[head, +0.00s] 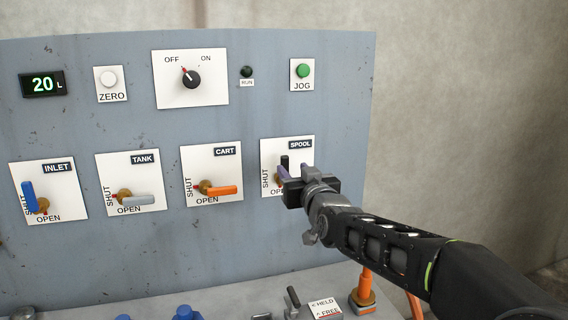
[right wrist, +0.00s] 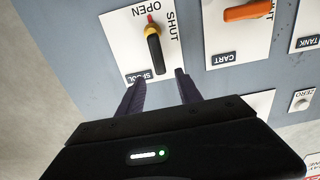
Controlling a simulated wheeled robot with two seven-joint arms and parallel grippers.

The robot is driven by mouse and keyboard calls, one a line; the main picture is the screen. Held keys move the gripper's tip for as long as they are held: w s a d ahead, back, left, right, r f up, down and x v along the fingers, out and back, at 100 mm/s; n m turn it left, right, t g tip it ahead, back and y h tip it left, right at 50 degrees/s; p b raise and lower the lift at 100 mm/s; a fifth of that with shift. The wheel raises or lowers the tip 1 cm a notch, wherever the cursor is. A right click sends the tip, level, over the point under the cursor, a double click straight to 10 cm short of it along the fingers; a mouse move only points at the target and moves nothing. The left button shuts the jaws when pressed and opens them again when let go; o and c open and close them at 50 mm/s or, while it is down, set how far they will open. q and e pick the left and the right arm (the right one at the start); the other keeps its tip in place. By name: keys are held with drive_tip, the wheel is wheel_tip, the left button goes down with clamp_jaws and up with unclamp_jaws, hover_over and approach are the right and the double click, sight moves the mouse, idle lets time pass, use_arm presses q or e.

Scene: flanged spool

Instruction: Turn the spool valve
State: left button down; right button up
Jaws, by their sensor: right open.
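The spool valve's black lever (right wrist: 154,48) has a yellow hub and points along the SHUT side toward the SPOOL label, away from OPEN. My right gripper (head: 293,171) is open and empty in front of that plate. In the right wrist view, its two fingertips (right wrist: 156,79) are spread to either side of the lever's line, just short of the lever's end in the picture. My left gripper is not in view.
Left of it are the CART (head: 222,190), TANK (head: 140,201) and INLET (head: 30,197) valves. Above are the OFF/ON knob (head: 191,78), JOG button (head: 303,70) and a display (head: 42,83) reading 20 L. A ledge with a HELD/FREE lever (head: 293,297) lies below.

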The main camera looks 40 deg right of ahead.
sight(285, 162)
drive_tip(key=p+x, duration=0.2)
drive_tip(key=x, duration=0.4)
drive_tip(key=shift+w+d, duration=0.15)
drive_tip(key=shift+w, duration=0.1)
drive_tip(key=shift+w+d, duration=0.25)
drive_tip(key=shift+w, duration=0.4)
drive_tip(key=shift+c, duration=0.5)
clamp_jaws()
